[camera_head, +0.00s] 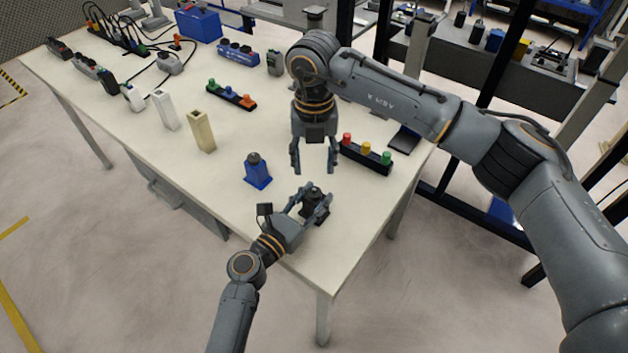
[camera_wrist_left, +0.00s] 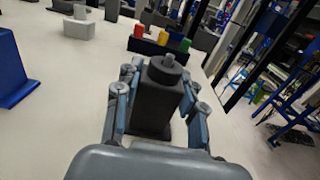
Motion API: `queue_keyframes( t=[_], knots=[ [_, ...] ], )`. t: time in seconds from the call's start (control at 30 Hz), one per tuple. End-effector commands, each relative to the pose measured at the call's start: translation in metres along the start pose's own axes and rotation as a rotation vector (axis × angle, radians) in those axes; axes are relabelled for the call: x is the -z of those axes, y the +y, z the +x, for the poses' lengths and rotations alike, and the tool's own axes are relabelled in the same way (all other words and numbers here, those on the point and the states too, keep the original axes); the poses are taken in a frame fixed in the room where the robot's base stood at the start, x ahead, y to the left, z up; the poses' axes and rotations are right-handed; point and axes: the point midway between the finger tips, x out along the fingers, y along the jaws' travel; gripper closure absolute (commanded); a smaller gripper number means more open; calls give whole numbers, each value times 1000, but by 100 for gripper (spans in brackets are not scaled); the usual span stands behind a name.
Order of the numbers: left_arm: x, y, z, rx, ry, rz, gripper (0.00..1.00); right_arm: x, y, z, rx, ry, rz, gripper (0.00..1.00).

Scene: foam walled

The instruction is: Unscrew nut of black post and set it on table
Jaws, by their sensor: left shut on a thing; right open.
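The black post (camera_head: 314,208) stands upright near the table's near right corner. Its dark round nut (camera_head: 312,191) sits on top, with a thin stud showing through it in the left wrist view (camera_wrist_left: 166,70). My left gripper (camera_head: 318,205) is shut on the black post, with a finger on each side; the wrist view shows the fingers (camera_wrist_left: 158,112) around the post body (camera_wrist_left: 155,108), below the nut. My right gripper (camera_head: 315,168) is open and empty, pointing down above the table, behind the post. The cream table (camera_head: 215,185) bears everything.
A blue post with a dark top (camera_head: 258,172) stands left of the black post. A strip with red, yellow and green knobs (camera_head: 366,156) lies to the right. Tan (camera_head: 202,132) and white blocks (camera_head: 164,110) stand farther left. Bare table lies between them.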

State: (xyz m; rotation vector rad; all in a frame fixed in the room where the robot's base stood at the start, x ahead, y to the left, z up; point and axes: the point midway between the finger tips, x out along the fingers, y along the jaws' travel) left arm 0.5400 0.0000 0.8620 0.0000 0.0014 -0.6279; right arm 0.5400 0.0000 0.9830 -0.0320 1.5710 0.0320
Motion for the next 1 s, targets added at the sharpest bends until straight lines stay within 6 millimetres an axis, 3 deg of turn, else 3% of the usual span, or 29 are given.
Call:
queue_keyframes(
  t=[0.6,0.8,1.0],
  knots=[
    [0,0,0,0,1,0,100,0,0,-2,1,0,1215,51],
    [0,0,0,0,1,0,100,0,0,-2,1,0,1415,51],
    [1,0,0,0,1,0,100,0,0,11,4,1,1459,51]
  ],
)
